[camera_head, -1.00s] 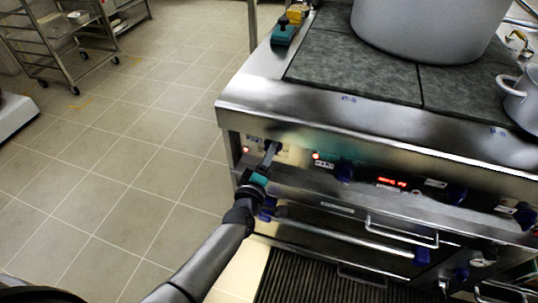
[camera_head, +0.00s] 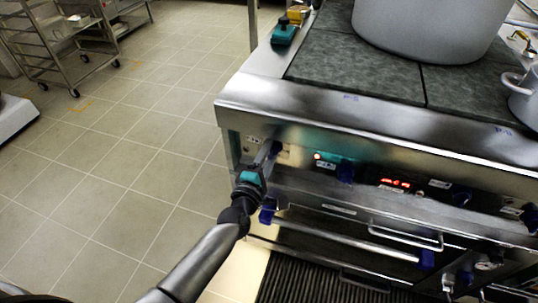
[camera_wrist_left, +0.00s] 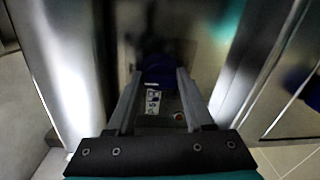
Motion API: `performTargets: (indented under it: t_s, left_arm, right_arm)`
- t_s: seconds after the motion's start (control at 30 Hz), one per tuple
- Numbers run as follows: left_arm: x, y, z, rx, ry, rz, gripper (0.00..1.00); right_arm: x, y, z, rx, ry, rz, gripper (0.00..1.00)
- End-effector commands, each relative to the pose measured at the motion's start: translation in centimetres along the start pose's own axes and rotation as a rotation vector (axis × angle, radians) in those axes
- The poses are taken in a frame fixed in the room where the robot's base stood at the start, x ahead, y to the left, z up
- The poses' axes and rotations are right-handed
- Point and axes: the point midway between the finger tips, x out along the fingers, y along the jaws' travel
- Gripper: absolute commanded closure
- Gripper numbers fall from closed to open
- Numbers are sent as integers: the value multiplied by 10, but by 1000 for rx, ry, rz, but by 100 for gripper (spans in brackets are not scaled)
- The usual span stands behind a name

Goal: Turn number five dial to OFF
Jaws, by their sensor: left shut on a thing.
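The stove front carries several blue dials. The leftmost dial (camera_head: 275,147) is partly hidden behind my left gripper (camera_head: 267,154), whose fingers point at the panel around it. In the left wrist view, the dark blue dial (camera_wrist_left: 160,70) sits between the two fingertips of the left gripper (camera_wrist_left: 159,76), which is shut on it. A white label (camera_wrist_left: 153,100) with dark marks and a small red light (camera_wrist_left: 179,116) show beside the dial. The dial's exact pointing direction is too dark to tell. My right gripper is not in view.
Further right on the panel are another blue dial (camera_head: 346,172), a red display (camera_head: 396,183) and more dials. An oven handle bar (camera_head: 340,238) runs below. A large pot (camera_head: 430,30) stands on the stove top.

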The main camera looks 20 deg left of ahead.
Motion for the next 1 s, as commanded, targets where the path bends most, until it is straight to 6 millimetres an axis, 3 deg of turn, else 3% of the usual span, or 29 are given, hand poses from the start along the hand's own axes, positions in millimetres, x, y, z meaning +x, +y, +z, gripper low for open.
performTargets:
  t_s: [0.37, 0.4, 0.6, 1.0]
  left_arm:
    - [1, 2, 1, -10, -1, 4, 100]
    - [1, 2, 1, -10, -1, 4, 44]
    - [0, 1, 0, -7, 0, 3, 21]
    - [-6, 0, 0, -4, 1, 0, 20]
  right_arm:
    - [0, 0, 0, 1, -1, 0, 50]
    - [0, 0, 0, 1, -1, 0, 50]
    - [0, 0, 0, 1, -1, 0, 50]
    - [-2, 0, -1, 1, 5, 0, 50]
